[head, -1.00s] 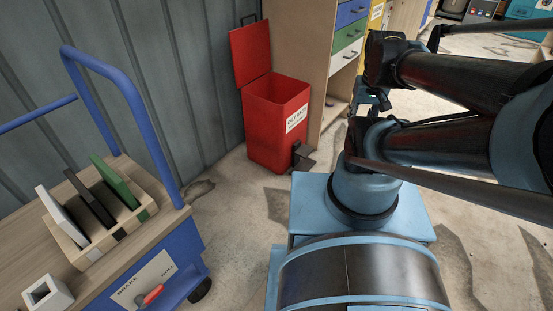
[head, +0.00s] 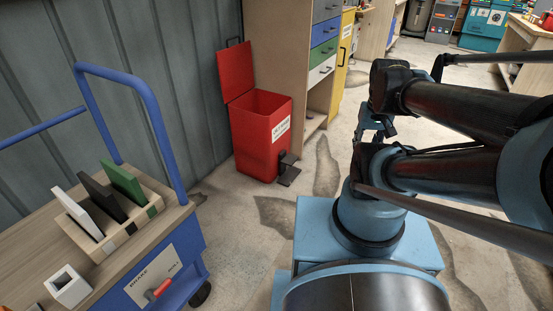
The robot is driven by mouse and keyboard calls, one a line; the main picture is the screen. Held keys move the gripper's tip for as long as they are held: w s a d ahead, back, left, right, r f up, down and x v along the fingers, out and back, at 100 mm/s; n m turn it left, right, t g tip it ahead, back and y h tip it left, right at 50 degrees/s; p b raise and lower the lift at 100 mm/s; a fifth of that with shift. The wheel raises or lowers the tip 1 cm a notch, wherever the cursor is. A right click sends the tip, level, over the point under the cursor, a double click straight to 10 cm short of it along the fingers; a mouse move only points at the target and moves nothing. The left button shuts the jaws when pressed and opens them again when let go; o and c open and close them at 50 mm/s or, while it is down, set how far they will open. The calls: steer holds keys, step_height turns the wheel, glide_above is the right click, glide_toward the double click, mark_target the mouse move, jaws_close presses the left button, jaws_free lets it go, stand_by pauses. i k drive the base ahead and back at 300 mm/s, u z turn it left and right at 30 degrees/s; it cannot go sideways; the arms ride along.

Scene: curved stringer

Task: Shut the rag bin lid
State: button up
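The red rag bin (head: 256,138) stands on the floor against the grey wall, with a white label on its front and a dark pedal at its foot. Its red lid (head: 235,72) stands open, raised upright at the back near the wall, with a dark handle on its top edge. My arm is folded at the right of the head view, apart from the bin. My gripper (head: 372,127) shows only partly beside the arm links, and I cannot tell whether it is open or shut.
A blue-railed cart (head: 130,90) with a wooden top stands at the left, holding a rack of upright plates (head: 105,215). A wooden cabinet with coloured drawers (head: 324,54) stands just right of the bin. Concrete floor (head: 235,215) is clear in front of the bin.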

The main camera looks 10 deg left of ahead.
mark_target(234, 63)
steer(key=z, duration=0.1)
steer(key=i, duration=1)
